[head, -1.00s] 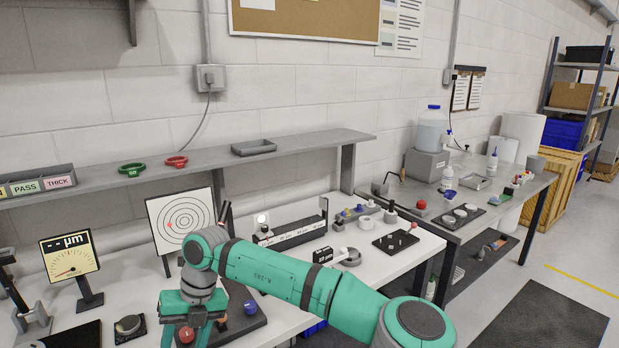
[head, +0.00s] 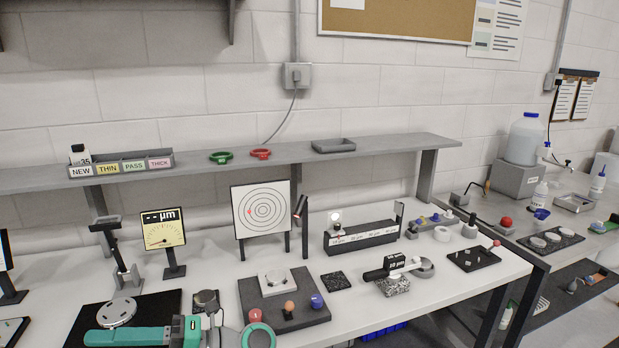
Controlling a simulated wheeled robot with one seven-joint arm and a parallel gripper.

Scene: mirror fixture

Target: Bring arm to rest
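Teal links of my arm lie low along the bottom edge of the head view, folded at the left and centre. I cannot make out gripper fingers there; my gripper is not in view. The dark fixture plate (head: 300,319) stands just behind the arm. It carries a pale square mount with a disc (head: 275,281), a red knob (head: 255,315), a tan knob (head: 289,310) and a blue knob (head: 317,301). The target board (head: 262,210) with rings and a red dot stands upright behind the plate.
A gauge display (head: 162,229), a black pad with a metal disc (head: 117,312), and a micrometer on a speckled block (head: 393,286) stand on the white bench (head: 445,295). The shelf (head: 390,150) holds labelled bins (head: 122,164) and a grey tray (head: 333,146).

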